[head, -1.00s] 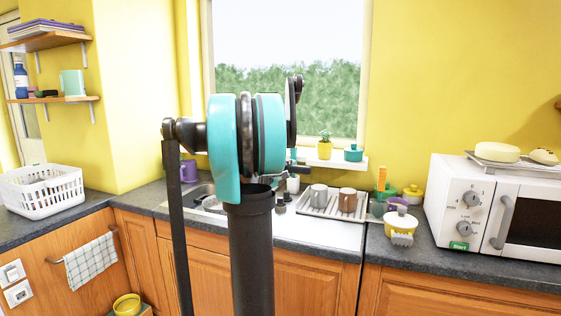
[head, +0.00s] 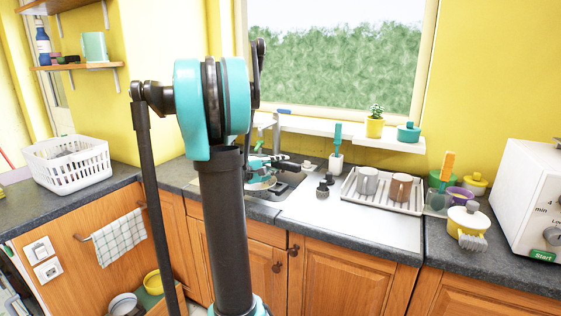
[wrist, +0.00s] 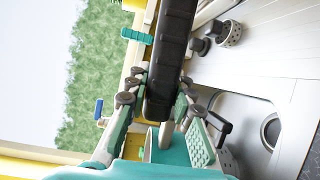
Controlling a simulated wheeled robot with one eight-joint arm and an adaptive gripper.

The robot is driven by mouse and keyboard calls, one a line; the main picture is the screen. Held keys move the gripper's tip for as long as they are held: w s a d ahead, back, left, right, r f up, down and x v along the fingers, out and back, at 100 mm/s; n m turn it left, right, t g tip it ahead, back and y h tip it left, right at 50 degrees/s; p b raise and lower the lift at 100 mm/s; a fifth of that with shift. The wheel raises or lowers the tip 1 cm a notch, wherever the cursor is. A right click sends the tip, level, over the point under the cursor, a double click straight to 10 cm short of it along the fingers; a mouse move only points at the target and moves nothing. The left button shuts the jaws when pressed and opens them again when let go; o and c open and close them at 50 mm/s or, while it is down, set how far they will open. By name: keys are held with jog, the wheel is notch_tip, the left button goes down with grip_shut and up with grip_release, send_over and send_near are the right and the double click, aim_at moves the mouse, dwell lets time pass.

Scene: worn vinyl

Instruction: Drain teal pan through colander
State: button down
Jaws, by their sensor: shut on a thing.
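My gripper (wrist: 163,82) is in the wrist view, its two teal-padded fingers closed around a dark ridged bar (wrist: 172,40). The bar looks like a pan handle and runs out of the top of that view. I cannot make out the teal pan's body. In the head view my arm hides much of the sink (head: 285,190), and the gripper shows only as small teal and grey parts over it (head: 262,165). A pale perforated piece (wrist: 229,160) shows past the right finger; I cannot tell whether it is the colander.
A dish rack (head: 395,205) with two mugs stands right of the sink, beside small black-topped items (head: 323,187). A yellow pot (head: 468,221) and a microwave (head: 530,200) are farther right. A white basket (head: 68,165) is at the left. The white drainboard (head: 330,225) is mostly clear.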

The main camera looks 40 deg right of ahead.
jog(key=shift+w+d+r+n+y, duration=0.3)
jog(key=shift+n+y, duration=0.15)
jog(key=shift+n, duration=0.15)
jog(key=shift+w+d+r+n+y, duration=0.2)
jog(key=shift+r+n+y, duration=0.1)
jog(key=shift+n+y, duration=0.25)
jog(key=shift+w+d+r+n+g+y, duration=0.25)
jog(key=shift+w+r+n+g+y, duration=0.1)
jog(key=shift+r+n, duration=0.1)
jog(key=shift+w+d+r+n+g+y, duration=0.2)
jog(key=shift+w+r+n+g+y, duration=0.1)
jog(key=shift+r+n, duration=0.15)
jog(key=shift+w, duration=0.1)
dwell(1.2)
